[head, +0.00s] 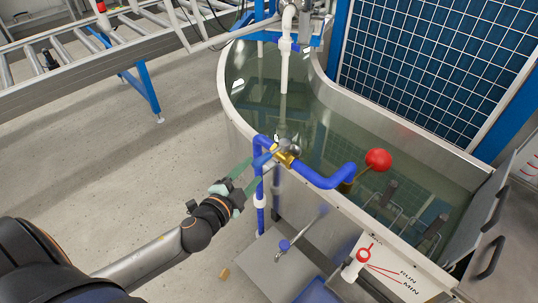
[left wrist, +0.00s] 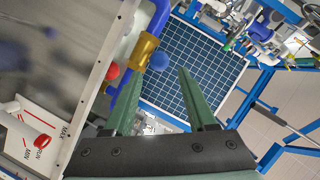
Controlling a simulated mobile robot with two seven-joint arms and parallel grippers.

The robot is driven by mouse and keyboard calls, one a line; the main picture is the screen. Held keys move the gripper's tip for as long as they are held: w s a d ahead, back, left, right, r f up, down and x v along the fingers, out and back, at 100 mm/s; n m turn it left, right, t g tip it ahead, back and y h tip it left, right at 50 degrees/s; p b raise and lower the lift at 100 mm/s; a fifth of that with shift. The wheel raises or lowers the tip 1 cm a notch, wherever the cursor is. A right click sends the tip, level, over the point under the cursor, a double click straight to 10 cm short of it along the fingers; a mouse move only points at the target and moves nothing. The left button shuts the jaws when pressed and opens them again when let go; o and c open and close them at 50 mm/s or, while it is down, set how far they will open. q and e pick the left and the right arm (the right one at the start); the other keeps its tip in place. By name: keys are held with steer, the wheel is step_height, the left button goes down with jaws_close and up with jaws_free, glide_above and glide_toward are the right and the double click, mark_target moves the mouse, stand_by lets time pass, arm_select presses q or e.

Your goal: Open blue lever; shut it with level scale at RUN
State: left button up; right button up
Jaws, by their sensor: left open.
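The blue lever (head: 263,159) sits at the brass valve (head: 285,157) on the blue pipe at the tank's rim. In the left wrist view its rounded blue end (left wrist: 160,62) shows beside the brass fitting (left wrist: 146,48). My left gripper (head: 261,167) is open, its green fingers pointing at the lever from the left. In the left wrist view the lever end lies ahead of the gap between the fingers (left wrist: 158,88); I see no grip on it. The level scale (head: 392,284) is a white plate with red lines marked MAX, RUN and MIN; its reading is unclear. My right gripper is out of view.
The curved tank (head: 235,112) holds clear water. A grey panel and blue bin (head: 317,292) lie below the pipe. A roller conveyor (head: 75,65) is at the back left.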

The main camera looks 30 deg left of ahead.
mark_target(269, 154)
arm_select(q)
steer(key=b+x, duration=0.1)
steer(key=x, duration=0.9)
steer(key=shift+w+f, duration=0.15)
steer(key=shift+w, duration=0.15)
steer(key=shift+c, duration=0.4)
jaws_close()
stand_by(0.7)
